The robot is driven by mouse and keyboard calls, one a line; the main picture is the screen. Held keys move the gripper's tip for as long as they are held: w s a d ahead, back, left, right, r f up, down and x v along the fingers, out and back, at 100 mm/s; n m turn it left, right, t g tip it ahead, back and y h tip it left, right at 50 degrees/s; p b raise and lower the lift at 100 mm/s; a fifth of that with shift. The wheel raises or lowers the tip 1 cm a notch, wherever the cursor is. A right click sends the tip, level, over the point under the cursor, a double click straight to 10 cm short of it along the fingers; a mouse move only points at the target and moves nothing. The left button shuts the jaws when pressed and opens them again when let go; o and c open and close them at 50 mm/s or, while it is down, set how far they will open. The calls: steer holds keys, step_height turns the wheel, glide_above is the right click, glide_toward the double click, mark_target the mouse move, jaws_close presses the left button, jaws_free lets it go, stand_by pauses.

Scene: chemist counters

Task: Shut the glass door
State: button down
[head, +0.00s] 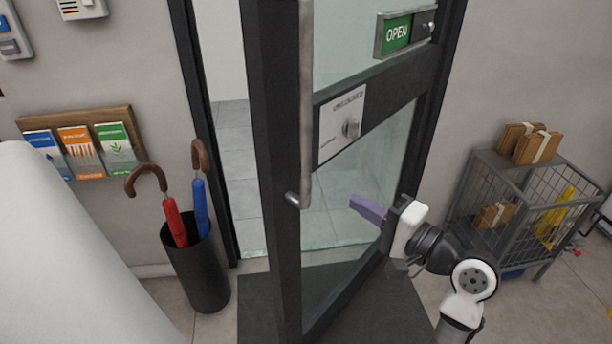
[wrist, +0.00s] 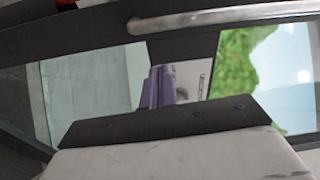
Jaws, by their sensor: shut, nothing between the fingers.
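The glass door (head: 280,160) stands ajar in the middle of the head view, with a dark frame, glass panes and a long metal bar handle (head: 305,110). Its free edge is toward me, and the gap to its left shows the tiled floor beyond. My gripper (head: 354,203), with purple fingers, is shut and empty on the right side of the door, close to the lower glass. I cannot tell whether it touches. In the wrist view the purple fingers (wrist: 157,86) point at the door, and the bar handle (wrist: 190,18) crosses above them.
A black umbrella stand (head: 197,272) with a red and a blue umbrella is left of the doorway. A wire cage cart (head: 520,190) with parcels stands at the right. A dark mat (head: 375,315) lies under the door. A leaflet rack (head: 85,145) hangs on the left wall.

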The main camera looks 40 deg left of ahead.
mark_target(297, 179)
steer(key=shift+g, duration=0.6)
steer(key=a+p, duration=0.1)
steer(key=a, duration=0.2)
steer(key=a+p, duration=0.1)
steer(key=a, duration=0.3)
steer(key=a+f+p, duration=0.1)
steer(key=a, duration=0.3)
steer(key=shift+s+a, duration=0.1)
steer(key=shift+s, duration=0.25)
steer(key=shift+a, duration=0.6)
